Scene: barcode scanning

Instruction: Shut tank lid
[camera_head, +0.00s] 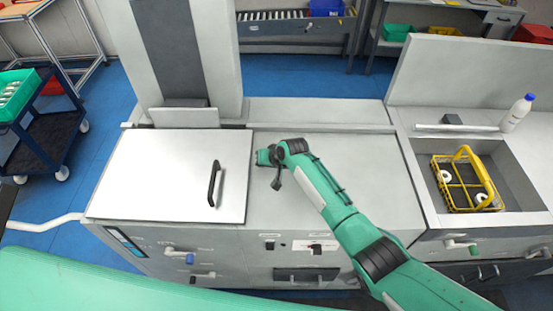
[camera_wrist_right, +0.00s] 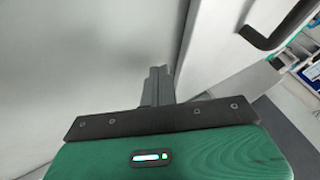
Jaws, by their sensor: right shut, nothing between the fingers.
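The tank lid (camera_head: 155,170) is a white square panel at the left of the grey machine in the head view. It lies flat over the tank and looks closed, with no visible opening. Its black handle (camera_head: 213,184) is near its right edge; the handle also shows at the upper right of the right wrist view (camera_wrist_right: 275,25). My right gripper (camera_wrist_right: 157,85) is shut and empty. It is just right of the lid in the head view, apart from the handle, over the machine's grey top. My left gripper is not in view.
The grey machine top (camera_head: 370,165) is clear to the right of my right arm. A sink (camera_head: 520,170) at the right holds a yellow rack (camera_head: 462,155). A white bottle (camera_head: 517,113) stands behind it. A blue cart (camera_head: 45,140) stands on the floor at the left.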

